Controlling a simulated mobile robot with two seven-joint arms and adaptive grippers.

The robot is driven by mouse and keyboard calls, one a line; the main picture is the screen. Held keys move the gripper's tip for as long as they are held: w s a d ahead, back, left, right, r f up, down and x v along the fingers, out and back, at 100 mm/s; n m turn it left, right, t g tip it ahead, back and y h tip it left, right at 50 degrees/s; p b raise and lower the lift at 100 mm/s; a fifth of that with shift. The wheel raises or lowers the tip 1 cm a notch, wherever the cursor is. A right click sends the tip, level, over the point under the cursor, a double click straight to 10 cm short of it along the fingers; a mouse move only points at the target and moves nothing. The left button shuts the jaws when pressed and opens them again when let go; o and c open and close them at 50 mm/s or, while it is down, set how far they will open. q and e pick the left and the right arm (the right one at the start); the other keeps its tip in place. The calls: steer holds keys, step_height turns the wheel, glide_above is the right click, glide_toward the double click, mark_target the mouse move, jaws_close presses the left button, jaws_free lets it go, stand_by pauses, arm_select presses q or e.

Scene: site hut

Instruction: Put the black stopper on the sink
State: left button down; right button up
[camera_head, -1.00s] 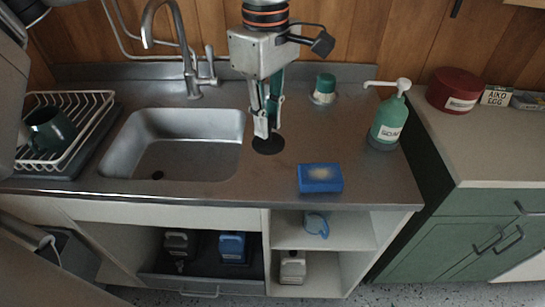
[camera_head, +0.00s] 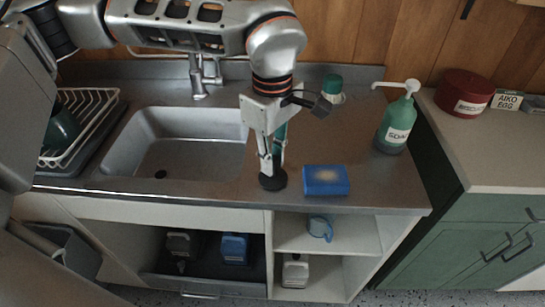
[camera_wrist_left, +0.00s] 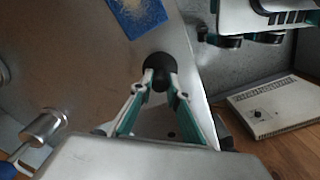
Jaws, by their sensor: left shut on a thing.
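The black stopper (camera_head: 272,181) is a round dark disc with a knob on top, held over or on the steel counter near its front edge, right of the sink. My left gripper (camera_head: 271,167) points down and is shut on the knob. In the left wrist view the stopper (camera_wrist_left: 159,66) sits between the fingertips (camera_wrist_left: 160,79). I cannot tell whether its underside touches the counter. The steel sink (camera_head: 195,160) is left of the gripper, with its dark drain hole (camera_head: 160,174) uncovered. My right gripper is not in view.
A blue sponge (camera_head: 326,181) lies close to the stopper's right. A green soap bottle (camera_head: 395,126) and a green-capped container (camera_head: 332,88) stand farther back. The tap (camera_head: 199,75) rises behind the sink. A white dish rack (camera_head: 96,112) stands left. The sink basin is empty.

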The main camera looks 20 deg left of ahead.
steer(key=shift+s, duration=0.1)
arm_select(q)
steer(key=shift+f, duration=0.2)
steer(key=c, duration=1.9)
jaws_free()
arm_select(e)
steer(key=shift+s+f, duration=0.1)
arm_select(q)
steer(key=shift+r, duration=0.1)
steer(key=shift+r, duration=0.25)
steer(key=shift+r+p, duration=0.65)
steer(key=shift+r, duration=5.25)
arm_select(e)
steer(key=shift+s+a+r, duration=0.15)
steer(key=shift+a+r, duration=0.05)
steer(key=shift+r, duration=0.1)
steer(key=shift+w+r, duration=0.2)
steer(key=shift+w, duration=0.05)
